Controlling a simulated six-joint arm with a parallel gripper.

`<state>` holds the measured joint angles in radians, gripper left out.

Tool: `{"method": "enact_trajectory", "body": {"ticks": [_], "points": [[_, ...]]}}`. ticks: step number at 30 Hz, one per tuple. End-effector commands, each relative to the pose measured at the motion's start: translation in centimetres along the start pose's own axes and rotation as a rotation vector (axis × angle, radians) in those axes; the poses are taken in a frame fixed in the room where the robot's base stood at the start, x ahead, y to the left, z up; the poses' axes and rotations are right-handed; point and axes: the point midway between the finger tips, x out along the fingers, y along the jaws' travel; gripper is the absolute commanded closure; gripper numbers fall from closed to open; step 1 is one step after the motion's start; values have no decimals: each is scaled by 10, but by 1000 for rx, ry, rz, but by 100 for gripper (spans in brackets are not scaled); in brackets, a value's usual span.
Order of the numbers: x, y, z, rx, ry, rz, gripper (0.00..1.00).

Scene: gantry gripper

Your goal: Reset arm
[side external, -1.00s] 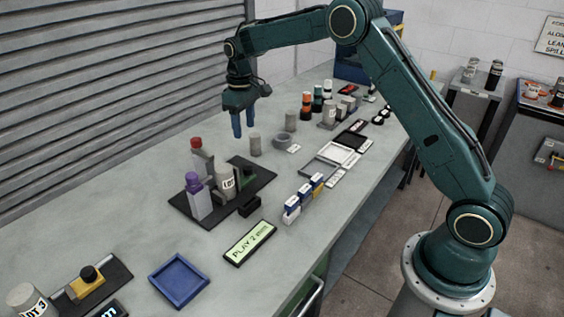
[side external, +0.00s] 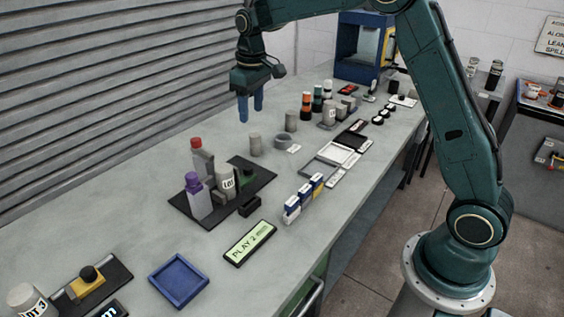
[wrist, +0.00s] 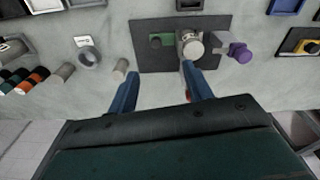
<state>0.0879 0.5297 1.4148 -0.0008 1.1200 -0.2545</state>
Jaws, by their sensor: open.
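My gripper (side external: 251,108) hangs over the bench with its blue fingers pointing down, apart and with nothing between them. In the side view it is high above the bench top, up and behind a grey cylinder (side external: 255,145). The wrist view also shows my gripper (wrist: 163,88), its two blue fingers spread. Beyond them there lies a dark plate (wrist: 150,58) holding a pale round-topped part (wrist: 191,42) and a green part (wrist: 161,40).
A grey ring (side external: 284,140), orange and black cylinders (side external: 307,106) and a white tray (side external: 340,153) stand farther along the bench. A blue tray (side external: 179,279) and a "PLAY 2 mm" display (side external: 250,243) are near the front. A slatted wall (side external: 90,90) runs behind the bench.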

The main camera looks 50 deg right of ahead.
Motion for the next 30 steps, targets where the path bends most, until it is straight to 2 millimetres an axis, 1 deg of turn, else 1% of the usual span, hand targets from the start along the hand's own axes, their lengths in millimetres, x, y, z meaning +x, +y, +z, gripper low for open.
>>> {"method": "enact_trajectory", "body": {"ticks": [1,6,15,21,27,30], "points": [[-13,-4,8,5,14,3,50],[-45,-15,35,21,56,12,50],[-88,-36,90,51,127,24,50],[-108,-49,130,70,176,30,50],[-121,-62,172,90,225,33,50],[-124,-68,193,99,248,34,50]]}}
